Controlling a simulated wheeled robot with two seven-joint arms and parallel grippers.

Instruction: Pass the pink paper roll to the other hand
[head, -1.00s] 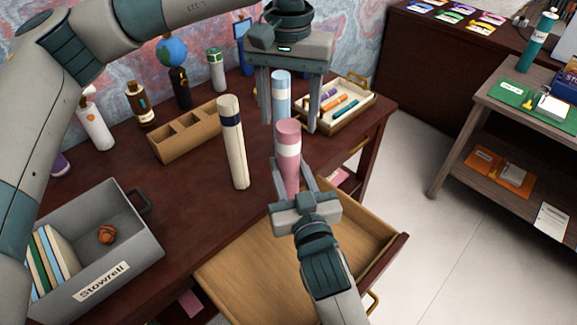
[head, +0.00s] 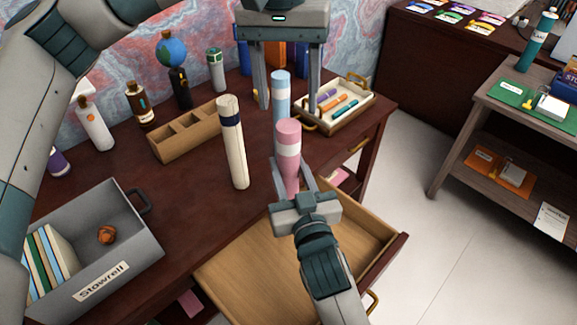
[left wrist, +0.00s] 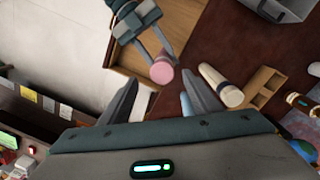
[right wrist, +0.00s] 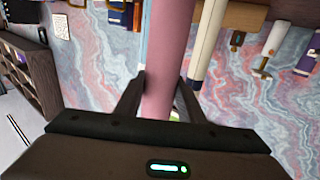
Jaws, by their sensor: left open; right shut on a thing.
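My left gripper (head: 287,105) is open and empty, pointing down above and behind the roll. In the left wrist view the roll's round top (left wrist: 162,70) shows beyond the open fingers (left wrist: 158,100), apart from them.
A cream roll (head: 233,142) and a light blue roll (head: 281,95) stand on the desk close by. Behind are a wooden divided box (head: 185,140) and a pen tray (head: 352,112). A grey bin (head: 140,245) stands front left. The open drawer (head: 270,270) lies below.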

